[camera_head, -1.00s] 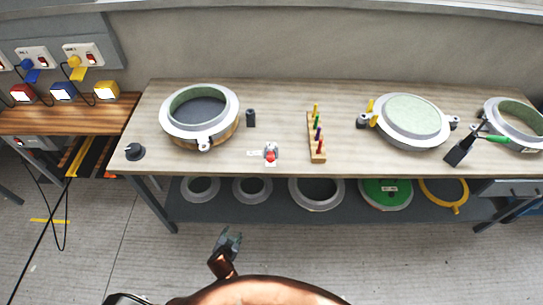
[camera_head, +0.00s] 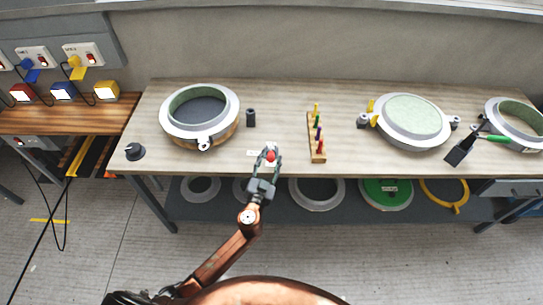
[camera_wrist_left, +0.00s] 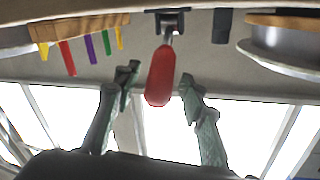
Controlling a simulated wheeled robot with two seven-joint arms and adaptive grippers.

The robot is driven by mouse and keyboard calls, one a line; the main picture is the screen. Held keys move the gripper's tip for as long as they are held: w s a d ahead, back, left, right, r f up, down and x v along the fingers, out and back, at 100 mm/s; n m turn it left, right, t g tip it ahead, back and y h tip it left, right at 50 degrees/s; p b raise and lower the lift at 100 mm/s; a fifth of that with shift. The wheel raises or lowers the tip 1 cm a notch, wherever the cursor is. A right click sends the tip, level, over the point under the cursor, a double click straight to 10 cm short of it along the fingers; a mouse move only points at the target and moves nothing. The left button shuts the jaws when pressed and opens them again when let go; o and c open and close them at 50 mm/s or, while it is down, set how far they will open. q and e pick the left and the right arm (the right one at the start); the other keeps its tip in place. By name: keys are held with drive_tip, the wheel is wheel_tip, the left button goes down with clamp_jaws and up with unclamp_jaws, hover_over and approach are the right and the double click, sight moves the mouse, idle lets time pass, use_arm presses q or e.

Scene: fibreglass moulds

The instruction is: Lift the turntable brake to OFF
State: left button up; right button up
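The turntable brake is a small lever with a red knob (camera_head: 271,155) at the front edge of the bench, right of a white label (camera_head: 253,153). In the left wrist view its red handle (camera_wrist_left: 161,76) hangs from a grey stem on a dark mount. My left gripper (camera_head: 269,158) reaches over the bench edge to the knob. Its fingers are open, one on each side of the handle in the wrist view, with gaps showing. The turntable (camera_head: 228,134) is a wooden disc under a round grey mould (camera_head: 169,125), left of the brake. My right gripper is not in view.
A wooden rack (camera_head: 312,140) with coloured pegs stands just right of my left gripper. A dark cylinder (camera_head: 251,117) stands behind it. More round moulds (camera_head: 410,121) are at the right. A lower shelf (camera_head: 275,203) holds several rings.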

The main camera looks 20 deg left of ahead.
use_arm(q)
drive_tip(key=shift+w, duration=0.95)
clamp_jaws()
